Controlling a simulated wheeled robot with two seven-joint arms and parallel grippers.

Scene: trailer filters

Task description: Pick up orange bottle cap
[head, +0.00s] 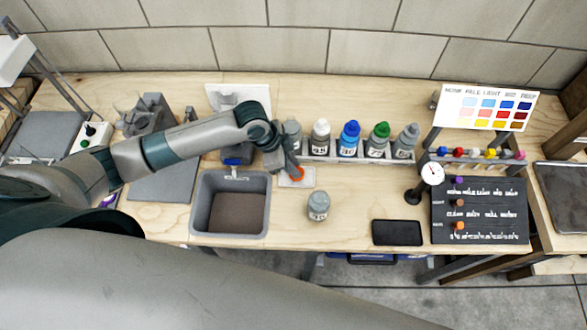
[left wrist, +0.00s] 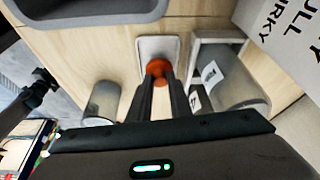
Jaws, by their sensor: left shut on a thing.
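The orange bottle cap (head: 298,173) is at the tips of my left gripper (head: 293,170), just right of the sink. In the left wrist view the orange cap (left wrist: 158,68) shows between the fingertips of my left gripper (left wrist: 160,80), which is shut on it. The cap is over a small pale pad (head: 297,181); I cannot tell whether it touches the pad. The pad (left wrist: 157,48) also shows in the left wrist view. My right gripper is not in view.
A grey sink (head: 196,208) lies left of the pad. A grey bottle (head: 318,206) stands in front of it. A rack (head: 333,158) of several bottles with coloured caps stands behind. A black phone-like slab (head: 397,233), a gauge (head: 432,174) and a dark board (head: 480,211) lie to the right.

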